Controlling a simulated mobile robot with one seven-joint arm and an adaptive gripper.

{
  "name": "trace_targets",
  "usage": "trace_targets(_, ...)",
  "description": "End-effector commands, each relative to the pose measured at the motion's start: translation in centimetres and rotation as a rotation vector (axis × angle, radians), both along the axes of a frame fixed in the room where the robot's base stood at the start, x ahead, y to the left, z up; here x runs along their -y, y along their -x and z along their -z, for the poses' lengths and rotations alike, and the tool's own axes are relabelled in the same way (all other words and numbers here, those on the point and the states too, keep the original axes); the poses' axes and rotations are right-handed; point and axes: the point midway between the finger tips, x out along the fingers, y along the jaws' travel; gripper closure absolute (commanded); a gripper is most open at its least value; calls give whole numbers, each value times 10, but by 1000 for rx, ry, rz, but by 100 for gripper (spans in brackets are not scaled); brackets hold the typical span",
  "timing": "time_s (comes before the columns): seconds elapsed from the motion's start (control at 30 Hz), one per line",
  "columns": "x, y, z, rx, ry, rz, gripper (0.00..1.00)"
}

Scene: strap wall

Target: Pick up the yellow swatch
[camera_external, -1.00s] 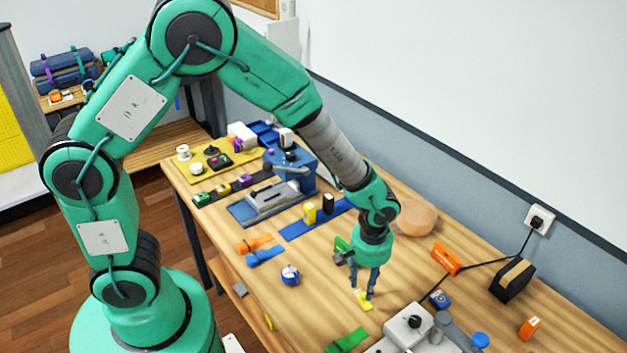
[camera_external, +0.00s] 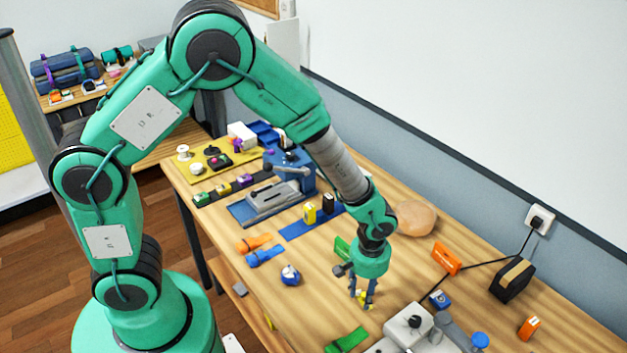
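The yellow swatch (camera_external: 362,298) lies on the wooden table, small and partly hidden by my fingers. My gripper (camera_external: 361,301) points straight down over it, with its two dark fingers spread apart. Yellow shows between and just beside the fingertips, which are low, near the table top. Whether the fingers touch the swatch is too small to tell.
A grey device (camera_external: 408,322) stands close at the right front. A green strap (camera_external: 347,340) lies in front, a blue-white roll (camera_external: 291,275) to the left. Bare table lies left of my gripper.

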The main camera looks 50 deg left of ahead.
Motion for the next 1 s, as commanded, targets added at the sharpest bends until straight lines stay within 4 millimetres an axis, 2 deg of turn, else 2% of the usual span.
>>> trace_targets(0.03, 0, 0, 0, 0, 0, 0, 75)
trace_targets(0.17, 0, 0, 0, 0, 0, 0, 100)
trace_targets(0.63, 0, 0, -4, 1, 0, 0, 100)
trace_targets(0.77, 0, 0, -14, 1, 0, 0, 100)
trace_targets(0.97, 0, -1, -41, 2, 1, 0, 100)
trace_targets(1.0, -3, 8, -38, 0, 0, 0, 100)
